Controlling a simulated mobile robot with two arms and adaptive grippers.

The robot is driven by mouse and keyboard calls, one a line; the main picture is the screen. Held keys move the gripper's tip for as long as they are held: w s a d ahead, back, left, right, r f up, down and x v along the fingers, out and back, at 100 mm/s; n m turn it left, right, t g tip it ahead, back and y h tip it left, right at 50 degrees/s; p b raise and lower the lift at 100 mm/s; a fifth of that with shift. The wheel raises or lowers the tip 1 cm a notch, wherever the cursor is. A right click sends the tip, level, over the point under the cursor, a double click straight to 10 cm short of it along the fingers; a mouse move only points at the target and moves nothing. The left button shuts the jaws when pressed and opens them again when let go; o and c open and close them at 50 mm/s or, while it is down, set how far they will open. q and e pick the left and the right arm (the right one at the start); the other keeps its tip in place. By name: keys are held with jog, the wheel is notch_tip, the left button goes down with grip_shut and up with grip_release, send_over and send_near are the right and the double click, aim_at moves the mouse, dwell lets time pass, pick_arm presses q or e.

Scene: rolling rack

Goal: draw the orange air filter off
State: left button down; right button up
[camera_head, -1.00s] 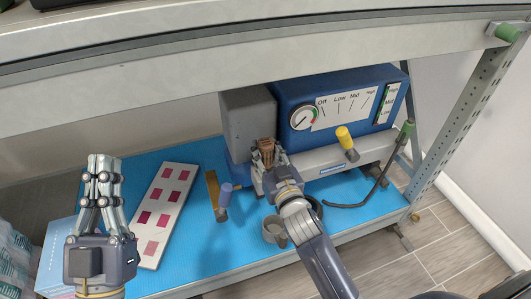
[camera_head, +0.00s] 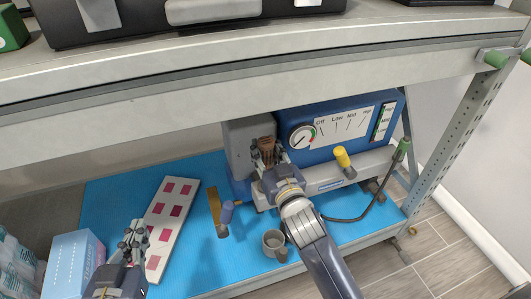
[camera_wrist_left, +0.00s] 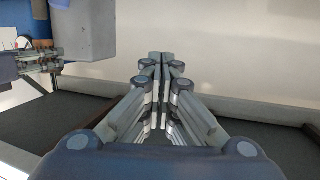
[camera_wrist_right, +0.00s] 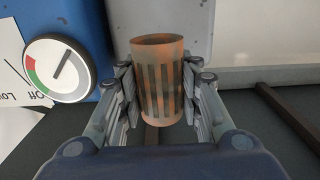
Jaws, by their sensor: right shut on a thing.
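The orange air filter (camera_head: 266,144) is a slatted cylinder in front of the grey block (camera_head: 240,140) at the left end of the blue machine (camera_head: 300,113). My right gripper (camera_head: 265,154) is shut on it. In the right wrist view the filter (camera_wrist_right: 158,75) stands upright between the two fingers, in front of the grey block. I cannot tell whether it still touches the block. My left gripper (camera_head: 137,228) is empty, over the left part of the shelf. In the left wrist view its fingers (camera_wrist_left: 161,60) are together.
The rack's upper shelf edge (camera_head: 200,93) runs above the machine. A blue box (camera_head: 70,262) stands at left. Blue mat (camera_head: 205,255) is bare between.

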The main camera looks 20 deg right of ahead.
pick_arm(q)
jog(key=shift+s+a+f+g, duration=0.15)
jog(key=shift+f+g, duration=0.15)
jog(key=shift+f, duration=0.25)
jog(key=shift+y, duration=0.3)
jog(key=f, duration=0.1)
jog(key=s+f+g, duration=0.1)
jog(key=f, duration=0.1)
jog(key=shift+s+a+p, duration=0.25)
jog(key=shift+a+p, duration=0.05)
jog(key=shift+p, duration=0.05)
jog(key=shift+r, duration=0.15)
